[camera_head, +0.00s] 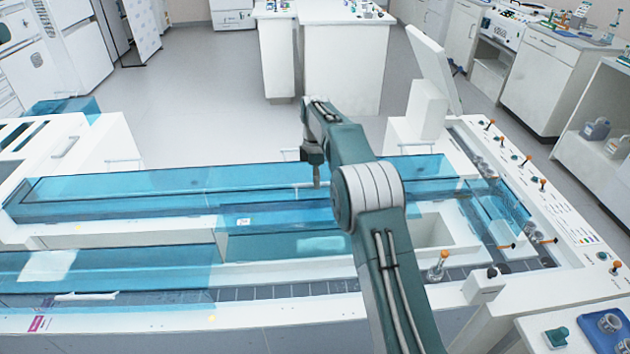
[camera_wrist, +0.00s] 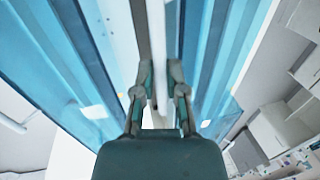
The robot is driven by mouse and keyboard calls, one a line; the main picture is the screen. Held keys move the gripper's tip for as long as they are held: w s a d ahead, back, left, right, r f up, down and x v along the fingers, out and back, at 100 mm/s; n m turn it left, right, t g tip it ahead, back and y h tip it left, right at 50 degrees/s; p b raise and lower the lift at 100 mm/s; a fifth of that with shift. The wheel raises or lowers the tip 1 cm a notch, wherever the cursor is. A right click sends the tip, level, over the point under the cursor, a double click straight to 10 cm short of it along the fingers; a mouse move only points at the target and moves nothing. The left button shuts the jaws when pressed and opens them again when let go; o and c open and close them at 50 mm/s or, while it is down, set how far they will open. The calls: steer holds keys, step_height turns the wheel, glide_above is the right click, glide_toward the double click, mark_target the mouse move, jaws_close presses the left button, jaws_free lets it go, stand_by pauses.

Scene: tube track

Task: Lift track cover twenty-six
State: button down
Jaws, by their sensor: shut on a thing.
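Long transparent blue track covers lie over the white track. The far cover (camera_head: 120,200) spans the middle of the head view and has a thin pale bar handle (camera_head: 262,187) along it. My gripper (camera_head: 316,182) points down at that bar, near its right end. In the wrist view, my gripper (camera_wrist: 159,72) has one finger on each side of the white bar (camera_wrist: 158,35) and is shut on it. Blue cover panels (camera_wrist: 70,60) run along both sides of the bar. I cannot read a number twenty-six on any cover. My arm hides part of the track.
A nearer blue cover (camera_head: 110,270) lies at the front left. Orange-tipped knobs (camera_head: 541,184) line the white panel on the right. A raised white lid (camera_head: 433,68) stands behind the track. Open grey floor (camera_head: 200,90) lies beyond.

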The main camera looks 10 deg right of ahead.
steer(key=shift+w+a+r, duration=0.1)
steer(key=shift+w, duration=0.1)
steer(key=c, duration=0.9)
jaws_free()
steer(key=shift+o, duration=1.1)
steer(key=shift+w+a, duration=0.1)
steer(key=s+v, duration=0.2)
steer(key=v, duration=0.7)
steer(key=shift+r, duration=0.45)
